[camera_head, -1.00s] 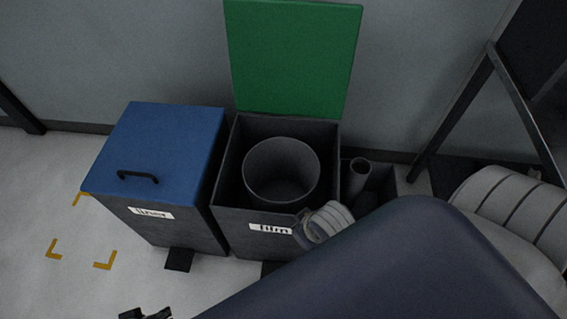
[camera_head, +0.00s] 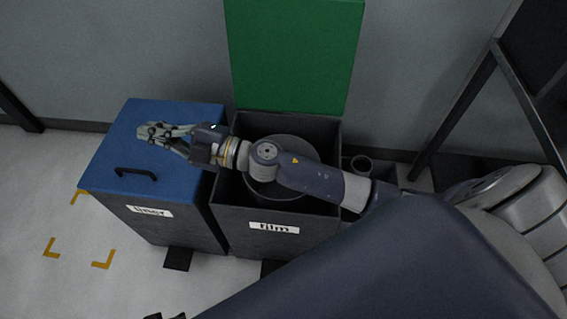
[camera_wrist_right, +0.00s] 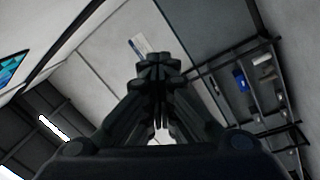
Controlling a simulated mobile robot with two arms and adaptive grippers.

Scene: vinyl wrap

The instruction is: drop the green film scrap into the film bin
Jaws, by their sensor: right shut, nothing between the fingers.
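The film bin (camera_head: 233,222) is a dark square bin labelled "film", with its green lid (camera_head: 295,55) raised against the wall. A round grey inner container (camera_head: 283,142) sits inside it, partly hidden by my right arm. My right arm reaches leftward across the bin's opening. My right gripper (camera_head: 150,132) overlaps the blue lid of the neighbouring bin in the head view; its height above it is unclear. In the right wrist view its fingers (camera_wrist_right: 160,65) are shut together and empty. I see no green film scrap in either view. Dark tips at the bottom edge, probably my left gripper (camera_head: 165,316), barely show.
The liner bin stands left of the film bin, with its blue lid (camera_head: 130,155) closed and a black handle (camera_head: 136,174) on it. A grey tube (camera_head: 361,166) stands right of the film bin. Yellow corner marks (camera_head: 104,259) lie on the clear floor at left.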

